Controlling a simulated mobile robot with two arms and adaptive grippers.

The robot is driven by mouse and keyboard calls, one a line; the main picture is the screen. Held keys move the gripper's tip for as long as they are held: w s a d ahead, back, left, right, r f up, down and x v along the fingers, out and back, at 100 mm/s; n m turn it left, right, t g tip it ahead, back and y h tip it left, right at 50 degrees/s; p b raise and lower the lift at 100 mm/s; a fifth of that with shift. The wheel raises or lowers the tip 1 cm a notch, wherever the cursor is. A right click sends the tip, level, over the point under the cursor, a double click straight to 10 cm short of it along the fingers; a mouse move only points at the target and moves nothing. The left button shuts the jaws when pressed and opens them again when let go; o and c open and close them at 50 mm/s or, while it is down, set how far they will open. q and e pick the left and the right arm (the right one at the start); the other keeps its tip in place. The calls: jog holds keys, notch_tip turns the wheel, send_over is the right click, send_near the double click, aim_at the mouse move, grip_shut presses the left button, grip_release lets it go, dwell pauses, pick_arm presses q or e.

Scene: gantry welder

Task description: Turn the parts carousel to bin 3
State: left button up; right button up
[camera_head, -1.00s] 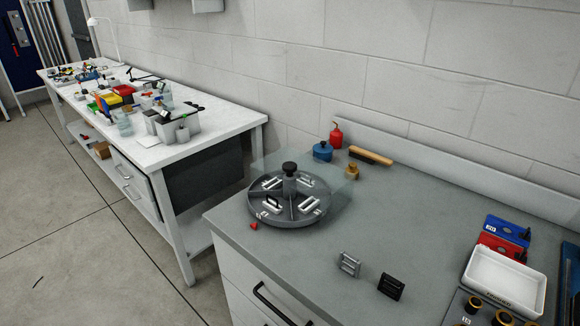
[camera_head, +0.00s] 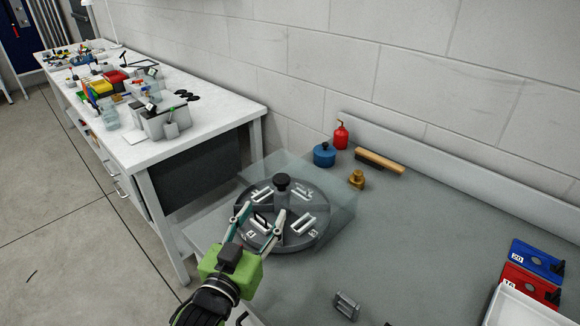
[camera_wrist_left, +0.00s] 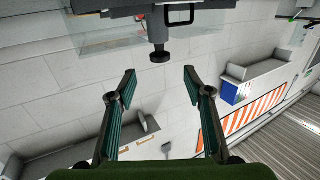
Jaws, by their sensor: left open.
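The parts carousel (camera_head: 325,232) is a round grey tray with divided compartments holding small metal parts. It stands at the left end of the grey bench top. A black knob (camera_head: 282,182) rises from its centre. A clear panel (camera_head: 340,190) covers its far right side. My left gripper (camera_head: 260,213) is open and empty, its fingers over the carousel's near left side, short of the knob. In the left wrist view, the knob (camera_wrist_left: 160,57) appears upside down beyond and between the open fingertips (camera_wrist_left: 160,80). Rim numbers are too small to read surely. My right gripper is out of view.
Behind the carousel stand a blue pot (camera_head: 324,155), a red bottle (camera_head: 341,135), a brass piece (camera_head: 357,180) and a wooden-handled brush (camera_head: 380,162). A metal bracket (camera_head: 346,305) lies in front. Blue and red bins (camera_head: 536,258) are at right. A cluttered white bench (camera_head: 200,125) stands left.

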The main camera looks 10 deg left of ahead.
aim_at(279, 185)
pick_arm(q)
jog(key=w, duration=0.4)
jog(key=w+r+p, duration=0.1)
jog(key=shift+w+d+r, duration=0.1)
jog(key=shift+w+d, duration=0.3)
jog(key=w, duration=0.4)
jog(key=shift+d+f, duration=0.2)
jog(key=shift+d, duration=0.1)
jog(key=shift+w+d+p, duration=0.15)
jog(key=shift+w+p, duration=0.15)
jog(key=shift+w, duration=1.3)
jog(key=shift+s, duration=0.1)
jog(key=c, duration=0.4)
grip_shut()
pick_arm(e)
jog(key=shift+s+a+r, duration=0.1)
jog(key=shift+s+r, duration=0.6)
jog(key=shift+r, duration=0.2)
